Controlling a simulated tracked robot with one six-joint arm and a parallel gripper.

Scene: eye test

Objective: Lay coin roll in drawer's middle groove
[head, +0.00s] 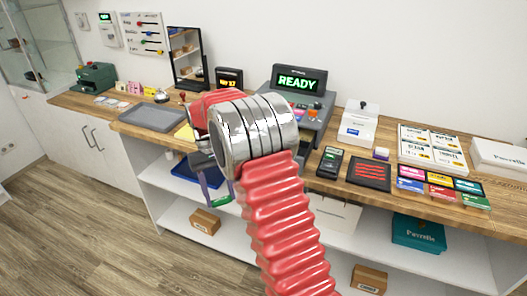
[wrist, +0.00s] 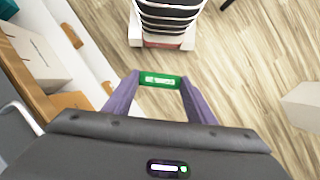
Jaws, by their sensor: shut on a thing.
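The coin roll (wrist: 160,80) is green with pale markings. In the wrist view it lies crosswise between the two purple fingertips of my gripper (wrist: 160,82), which is shut on it. In the head view the green roll (head: 221,201) shows small below the counter's front edge, at the tips of my gripper (head: 217,199). My arm covers part of the gripper there. The cash register (head: 313,112) stands on the counter with a lit READY display. My arm hides part of its front. I cannot make out an open drawer or its grooves in either view.
The wooden counter (head: 250,180) holds a grey tray (head: 151,117), a card terminal (head: 330,162), a dark mat with red stripes (head: 369,173) and coloured packs (head: 440,190). White shelves below hold a blue tray (head: 188,172) and boxes. The wooden floor (head: 90,235) in front is clear.

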